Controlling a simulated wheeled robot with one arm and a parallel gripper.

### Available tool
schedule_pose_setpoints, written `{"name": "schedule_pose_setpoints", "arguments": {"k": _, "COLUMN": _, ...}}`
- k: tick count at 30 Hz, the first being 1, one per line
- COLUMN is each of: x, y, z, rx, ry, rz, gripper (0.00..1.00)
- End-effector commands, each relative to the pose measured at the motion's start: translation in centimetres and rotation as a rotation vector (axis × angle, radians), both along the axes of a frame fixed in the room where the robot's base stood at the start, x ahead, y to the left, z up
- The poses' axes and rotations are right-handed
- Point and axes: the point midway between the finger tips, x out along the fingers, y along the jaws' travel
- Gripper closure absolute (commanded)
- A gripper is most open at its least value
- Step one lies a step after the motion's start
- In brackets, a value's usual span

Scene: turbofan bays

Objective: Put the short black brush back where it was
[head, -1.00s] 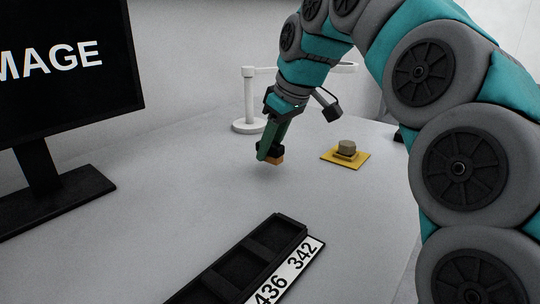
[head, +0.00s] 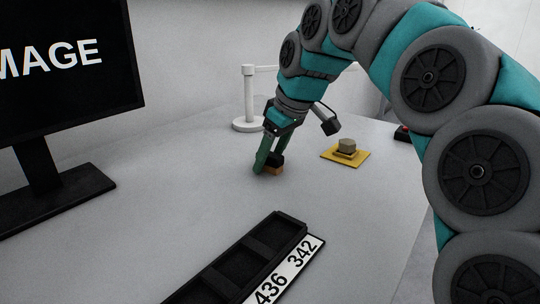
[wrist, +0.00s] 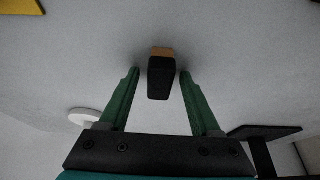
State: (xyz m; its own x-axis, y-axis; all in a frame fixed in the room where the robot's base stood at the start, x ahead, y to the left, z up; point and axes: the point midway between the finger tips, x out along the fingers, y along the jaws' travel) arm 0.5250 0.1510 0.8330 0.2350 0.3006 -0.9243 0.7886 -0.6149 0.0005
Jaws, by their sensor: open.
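The short black brush (head: 276,160) stands on the grey table with its tan end down. It also shows in the wrist view (wrist: 159,80), between my fingers. My gripper (head: 270,164) is open around the brush, with one green finger on each side. In the wrist view, a gap shows between the brush and each fingertip of my gripper (wrist: 160,74). A black compartment tray (head: 284,226) lies at the front of the table, and its visible compartments look empty.
A plate with numbers (head: 294,270) lies along the tray's right side. A yellow square base with a grey knob (head: 346,148) stands right of my gripper. A monitor (head: 60,60) stands at the left, and a white post (head: 249,100) behind. Table between brush and tray is clear.

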Motion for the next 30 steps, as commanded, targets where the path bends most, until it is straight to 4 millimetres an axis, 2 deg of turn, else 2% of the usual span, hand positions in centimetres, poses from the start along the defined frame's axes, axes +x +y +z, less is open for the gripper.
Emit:
{"name": "schedule_pose_setpoints", "arguments": {"k": 5, "x": 0.0, "y": 0.0, "z": 0.1, "rx": 0.0, "ry": 0.0, "rz": 0.0, "gripper": 0.36}}
{"name": "schedule_pose_setpoints", "arguments": {"k": 11, "x": -0.2, "y": -0.3, "z": 1.4, "rx": 0.0, "ry": -0.002, "rz": -0.002, "gripper": 0.36}}
{"name": "schedule_pose_setpoints", "arguments": {"k": 30, "x": -2.4, "y": -3.1, "z": 10.4, "rx": 0.0, "ry": 0.0, "rz": 0.0, "gripper": 0.36}}
